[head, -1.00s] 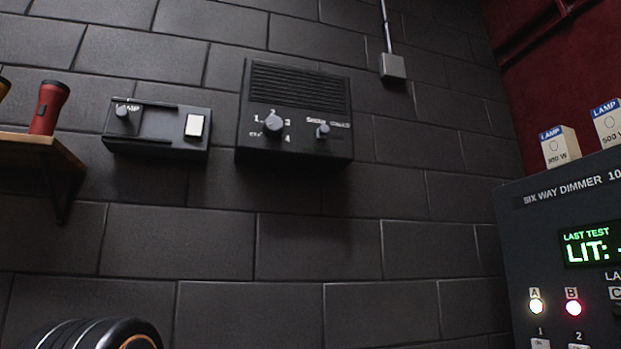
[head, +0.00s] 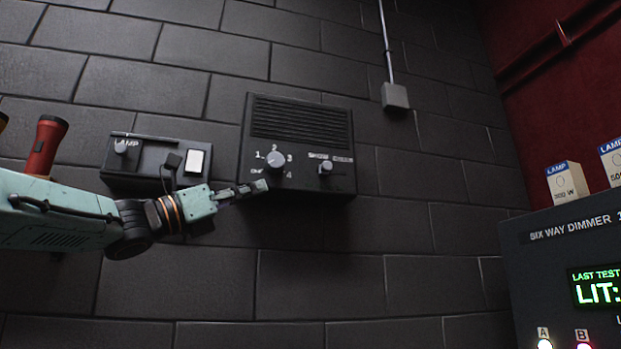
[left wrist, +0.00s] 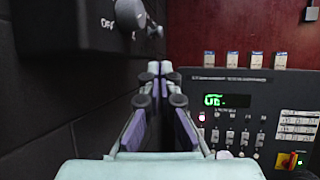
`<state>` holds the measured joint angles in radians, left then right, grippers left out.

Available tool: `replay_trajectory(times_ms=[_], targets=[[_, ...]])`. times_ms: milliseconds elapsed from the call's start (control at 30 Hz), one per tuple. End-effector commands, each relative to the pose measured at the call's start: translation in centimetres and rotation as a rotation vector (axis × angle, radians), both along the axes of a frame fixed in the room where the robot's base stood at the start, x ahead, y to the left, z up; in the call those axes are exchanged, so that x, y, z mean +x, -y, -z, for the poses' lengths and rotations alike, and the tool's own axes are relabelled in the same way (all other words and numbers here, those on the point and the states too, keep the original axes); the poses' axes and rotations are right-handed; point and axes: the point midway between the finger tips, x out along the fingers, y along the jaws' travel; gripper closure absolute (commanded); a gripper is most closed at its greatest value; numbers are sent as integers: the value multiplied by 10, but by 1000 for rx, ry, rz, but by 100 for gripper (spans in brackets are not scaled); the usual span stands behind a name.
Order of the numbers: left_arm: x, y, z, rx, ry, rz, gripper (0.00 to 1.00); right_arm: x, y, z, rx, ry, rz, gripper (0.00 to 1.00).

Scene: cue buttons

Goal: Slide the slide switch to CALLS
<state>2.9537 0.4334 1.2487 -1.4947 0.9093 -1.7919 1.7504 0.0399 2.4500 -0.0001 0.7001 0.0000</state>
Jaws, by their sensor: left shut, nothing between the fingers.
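The slide switch (head: 325,167) is a small grey knob on the right of a black wall box (head: 345,135) with a slatted grille. Two small blurred labels sit above it; the knob is under the left one. A larger round rotary knob (head: 275,160) with numbers is to its left. My left gripper (head: 264,186) is shut and empty, its tips near the box's lower edge, just below the rotary knob and left of the slide switch. The left wrist view shows its fingers (left wrist: 160,72) together, with the rotary knob (left wrist: 130,14) and a smaller knob (left wrist: 153,29) above.
A lamp panel (head: 150,182) with a knob and white rocker is left of the box, partly behind my left arm. A red torch (head: 45,145) stands at the far left. A dimmer cabinet (head: 545,255) with lamp boxes (head: 567,183) is at the right. The wall below is clear.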

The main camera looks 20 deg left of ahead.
Motion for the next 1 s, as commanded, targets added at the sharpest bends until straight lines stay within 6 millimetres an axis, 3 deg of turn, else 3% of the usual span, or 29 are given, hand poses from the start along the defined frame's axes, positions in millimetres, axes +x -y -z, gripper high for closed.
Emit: replay_trajectory(times_ms=[467, 833, 1000], targets=[[-1, 1, -5, 11, 12, -5, 100, 0, 0, -4, 0, -1, 0, 60], [15, 15, -18, 11, 10, -4, 100, 0, 0, -38, 0, -1, 0, 60], [36, 35, -31, 15, 11, -6, 100, 0, 0, -52, 0, 0, 0, 60]])
